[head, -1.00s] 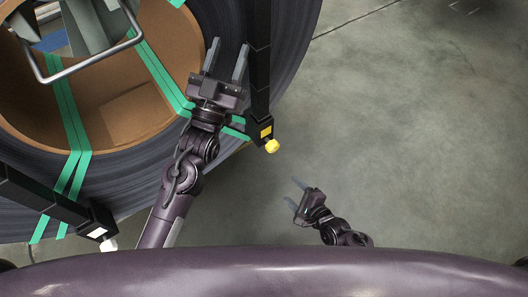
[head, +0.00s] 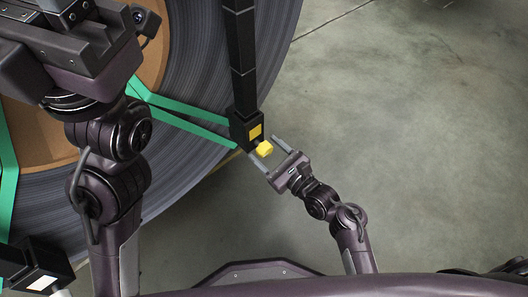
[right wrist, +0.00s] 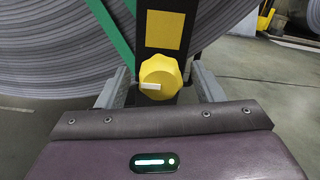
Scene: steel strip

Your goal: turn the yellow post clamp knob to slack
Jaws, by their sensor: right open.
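The yellow knob (head: 264,149) is on the black post clamp (head: 246,130), which has a yellow label. My right gripper (head: 271,153) is open, with its fingers on either side of the knob. In the right wrist view the knob (right wrist: 160,75) is centred between the two grey fingers, with gaps on both sides. The knob has a scalloped edge and a white mark pointing left. I cannot see any finger touching it. My left gripper is at the upper left of the head view, over the coil; its fingertips are not clearly visible.
A large dark steel strip coil (head: 200,85) with green straps (head: 185,108) stands behind the post. Another black clamp with a white label (head: 42,283) is at the lower left. The floor (head: 430,150) on the right is clear.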

